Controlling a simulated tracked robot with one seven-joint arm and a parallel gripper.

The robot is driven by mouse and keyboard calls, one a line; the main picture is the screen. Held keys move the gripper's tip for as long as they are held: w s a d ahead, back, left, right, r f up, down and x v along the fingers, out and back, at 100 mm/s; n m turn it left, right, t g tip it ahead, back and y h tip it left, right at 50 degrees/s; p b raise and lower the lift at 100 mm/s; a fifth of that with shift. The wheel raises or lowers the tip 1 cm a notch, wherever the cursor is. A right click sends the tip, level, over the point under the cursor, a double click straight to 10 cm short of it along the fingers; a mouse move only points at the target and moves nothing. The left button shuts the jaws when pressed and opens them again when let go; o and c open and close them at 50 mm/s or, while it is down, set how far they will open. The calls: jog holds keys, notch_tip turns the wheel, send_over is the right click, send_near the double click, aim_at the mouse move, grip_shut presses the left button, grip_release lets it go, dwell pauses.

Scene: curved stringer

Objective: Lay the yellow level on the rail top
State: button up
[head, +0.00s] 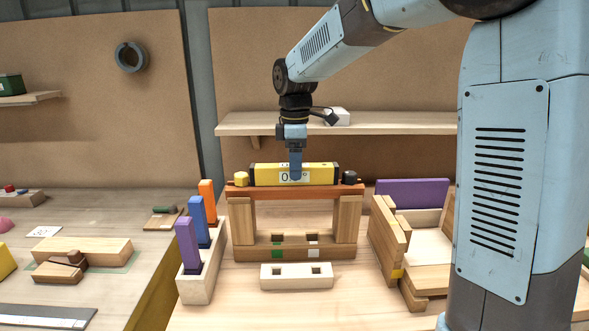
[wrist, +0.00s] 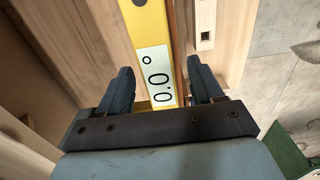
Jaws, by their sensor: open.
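The yellow level (head: 265,174), with black ends and a display reading 0.0°, lies lengthwise along the reddish-brown rail top (head: 310,191). It looks level and appears to rest on the rail, between a yellow knob (head: 241,179) and a black knob (head: 349,177). My gripper (head: 295,172) is pointing down at the level's middle. In the wrist view my gripper (wrist: 162,85) is open, one blue finger on each side of the level (wrist: 148,32), with gaps showing. A strip of the rail (wrist: 180,45) shows beside it. The level's underside is hidden.
Wooden posts (head: 347,220) hold the rail over a slotted lower beam (head: 255,253). A pale two-hole block (head: 296,276) lies in front. A rack with purple, blue and orange pieces (head: 204,277) stands left. Wooden pieces (head: 390,238) stand right. A shelf (head: 400,123) is behind.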

notch_tip(320, 180, up, 10)
jog(key=s+d+m+t, duration=0.3)
jog(key=s+d+m, duration=0.5)
jog(key=s+d, duration=0.4)
jog(key=s+d+f+m+t, duration=0.1)
jog(key=s+d+f+m, duration=0.2)
jog(key=s, duration=0.4)
jog(key=s+d+f+m+t, duration=0.1)
jog(key=s+d+f+m, duration=0.2)
jog(key=s+m, duration=0.3)
jog(key=shift+s+d+f+m+t, duration=0.3)
jog(key=shift+s+f, duration=0.05)
jog(key=shift+f, duration=0.1)
